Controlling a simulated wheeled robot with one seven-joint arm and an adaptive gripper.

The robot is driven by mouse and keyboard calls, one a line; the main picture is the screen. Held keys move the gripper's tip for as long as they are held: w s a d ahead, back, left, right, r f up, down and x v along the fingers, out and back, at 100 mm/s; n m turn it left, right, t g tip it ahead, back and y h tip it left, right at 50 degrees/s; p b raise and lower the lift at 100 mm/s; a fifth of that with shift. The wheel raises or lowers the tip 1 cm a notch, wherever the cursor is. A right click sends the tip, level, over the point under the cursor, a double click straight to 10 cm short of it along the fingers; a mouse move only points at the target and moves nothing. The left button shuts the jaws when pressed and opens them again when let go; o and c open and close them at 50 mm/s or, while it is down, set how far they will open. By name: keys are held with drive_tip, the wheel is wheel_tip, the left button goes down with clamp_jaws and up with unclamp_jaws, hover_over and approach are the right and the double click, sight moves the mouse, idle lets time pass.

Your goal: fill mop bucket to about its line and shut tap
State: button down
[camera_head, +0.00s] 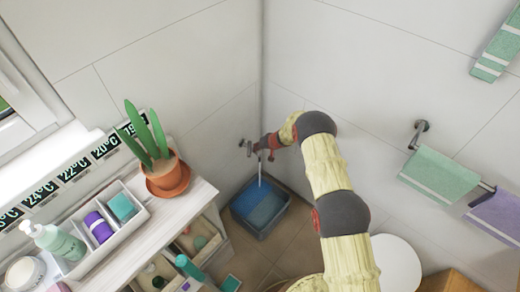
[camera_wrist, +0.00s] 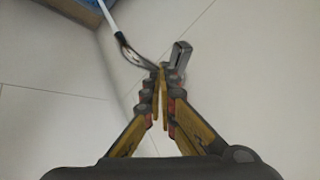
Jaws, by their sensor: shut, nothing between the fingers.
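The blue mop bucket (camera_head: 238,213) stands on the floor in the corner, with blue water inside; its fill line cannot be made out. The wall tap (camera_head: 243,143) is above it, and a thin pale stream runs down from its spout into the bucket. In the wrist view the tap's grey handle (camera_wrist: 181,55) stands just beyond my fingertips, and the curved spout (camera_wrist: 126,46) lies to the left with the stream. My gripper (camera_head: 256,147) is shut and empty at the tap. Whether the fingertips touch the handle cannot be told. Part of the bucket (camera_wrist: 88,12) shows top left.
A white shelf (camera_head: 192,203) at left holds a potted plant (camera_head: 162,172), a divided tray (camera_head: 139,218) and a green pump bottle (camera_head: 57,241). Towels (camera_head: 440,174) hang on the right wall. A round white surface (camera_head: 397,262) lies at lower right. Floor beside the bucket is clear.

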drive_tip(key=shift+s+a+b, duration=0.2)
drive_tip(key=shift+a+b, duration=0.25)
drive_tip(key=shift+b, duration=0.65)
drive_tip(key=shift+s, duration=0.1)
